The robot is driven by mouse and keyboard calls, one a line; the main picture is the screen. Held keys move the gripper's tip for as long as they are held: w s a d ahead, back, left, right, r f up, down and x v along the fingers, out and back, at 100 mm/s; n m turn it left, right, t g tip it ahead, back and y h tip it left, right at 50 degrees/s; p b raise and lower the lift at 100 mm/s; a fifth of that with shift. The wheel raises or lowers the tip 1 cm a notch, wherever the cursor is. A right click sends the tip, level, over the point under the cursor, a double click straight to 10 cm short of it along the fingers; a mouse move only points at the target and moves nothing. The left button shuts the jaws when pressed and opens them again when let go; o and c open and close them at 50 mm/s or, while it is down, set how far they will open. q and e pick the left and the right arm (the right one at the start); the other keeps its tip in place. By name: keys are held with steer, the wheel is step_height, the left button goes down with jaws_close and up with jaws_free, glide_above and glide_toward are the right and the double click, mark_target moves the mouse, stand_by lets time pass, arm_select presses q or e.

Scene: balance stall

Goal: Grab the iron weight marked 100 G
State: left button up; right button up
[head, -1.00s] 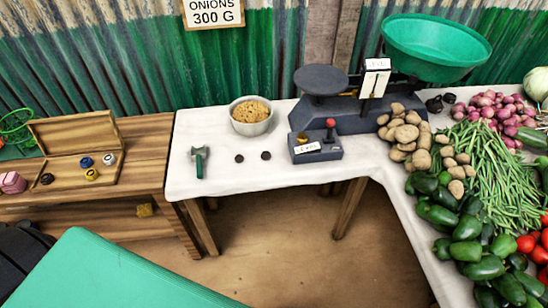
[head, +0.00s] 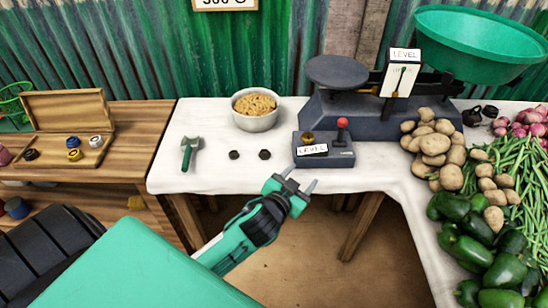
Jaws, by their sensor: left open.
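Two small dark pieces lie on the white tabletop, a left one (head: 234,155) and a right one (head: 264,154); I can read no mark on either. Two black iron-looking weights, one nearer (head: 471,116) and one farther (head: 490,111), stand right of the balance scale, partly behind the potatoes. Their marks are not readable either. My left gripper (head: 301,178) is open and empty, near the table's front edge, below and right of the small dark pieces and in front of the lever box. My right gripper is not in view.
The balance scale (head: 375,124) has a dark plate and a green pan (head: 475,45). The lever box (head: 323,155), a bowl of yellow-brown food (head: 256,122) and a green-handled tool (head: 188,158) share the table. Potatoes (head: 434,145) and vegetables fill the right. An open wooden case (head: 95,150) stands left.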

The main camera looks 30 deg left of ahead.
arm_select(q)
steer(key=w+d+r+m+t+h, duration=0.2)
steer(key=d+r+m+h, duration=0.25)
steer(key=r, duration=0.25)
steer(key=w+d+r+m+t+h, duration=0.2)
steer(key=d+r+m+h, duration=0.1)
steer(key=r+h, duration=0.35)
steer(key=s+d+r+m+g+h, duration=0.1)
steer(key=d+r+m+g+h, duration=0.2)
steer(key=d+m+g+h, duration=0.4)
steer(key=m+g+y+b, duration=0.1)
steer(key=m+g+y, duration=0.4)
steer(key=g+y, duration=1.05)
glide_toward(265, 152)
steer(key=s+d+f+t+y, duration=0.1)
steer(key=y, duration=0.1)
steer(key=s+d+f+t+y+b, duration=0.1)
steer(key=d+t+y, duration=0.1)
steer(key=shift+s, duration=0.3)
steer(key=f, duration=0.5)
steer(key=shift+a+f, duration=0.1)
steer(key=shift+a, duration=0.15)
steer(key=shift+f, duration=0.35)
steer(key=c, duration=0.9)
steer(key=shift+c, duration=0.9)
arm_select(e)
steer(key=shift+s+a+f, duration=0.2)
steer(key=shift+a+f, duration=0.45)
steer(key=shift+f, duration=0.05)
